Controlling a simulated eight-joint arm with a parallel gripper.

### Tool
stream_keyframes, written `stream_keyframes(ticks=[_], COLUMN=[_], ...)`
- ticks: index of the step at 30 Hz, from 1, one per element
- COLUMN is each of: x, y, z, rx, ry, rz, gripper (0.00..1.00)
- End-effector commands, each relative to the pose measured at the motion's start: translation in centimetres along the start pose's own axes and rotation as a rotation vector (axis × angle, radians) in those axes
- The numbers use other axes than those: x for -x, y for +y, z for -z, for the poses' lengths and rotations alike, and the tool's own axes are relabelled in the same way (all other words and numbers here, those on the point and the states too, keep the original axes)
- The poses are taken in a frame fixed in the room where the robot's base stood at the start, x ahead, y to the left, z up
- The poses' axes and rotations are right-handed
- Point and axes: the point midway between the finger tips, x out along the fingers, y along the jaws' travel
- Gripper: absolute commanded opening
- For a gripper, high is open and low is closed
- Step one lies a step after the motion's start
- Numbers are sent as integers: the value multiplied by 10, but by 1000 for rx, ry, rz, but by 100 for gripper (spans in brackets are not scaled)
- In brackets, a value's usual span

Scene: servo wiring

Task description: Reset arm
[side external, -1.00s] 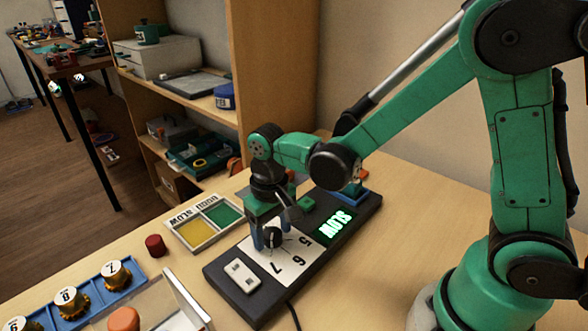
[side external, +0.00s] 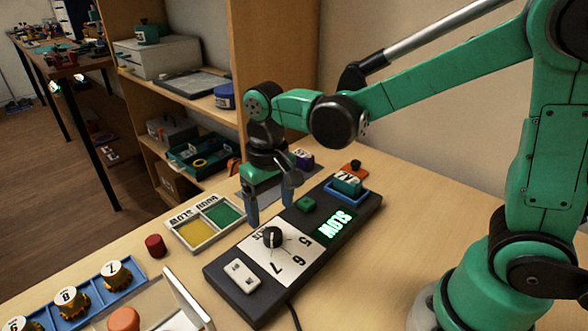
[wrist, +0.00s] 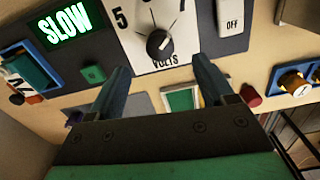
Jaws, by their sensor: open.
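My gripper (side external: 271,206) is open and empty, held above the table beside the far long edge of the black control panel (side external: 232,288). In the wrist view, its two blue-grey fingers (wrist: 162,90) are spread apart with nothing between them. The panel carries a black rotary knob (side external: 272,237) on a white dial with numbers. A lit green display (side external: 336,224) reads SLOW. A white switch block (side external: 241,276) sits at the near end, and it reads OFF in the wrist view (wrist: 234,14). The fingers are apart from the knob.
A tray with yellow and green sections (side external: 190,234) lies left of the panel. A dark red cylinder (side external: 155,245) stands near it. A blue rack (side external: 92,298) holds several numbered brass parts. A blue holder with a green piece (side external: 347,186) sits at the panel's far end. A wooden shelf (side external: 272,80) stands behind.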

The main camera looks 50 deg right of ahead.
Motion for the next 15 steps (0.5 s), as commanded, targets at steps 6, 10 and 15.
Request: stream_keyframes(ticks=[6, 10, 15], x=[0, 6, 26], y=[0, 4, 22], z=[0, -2, -14], rx=[0, 3, 22], ry=[1, 35, 188], rz=[0, 9, 38], gripper=[75, 75, 75])
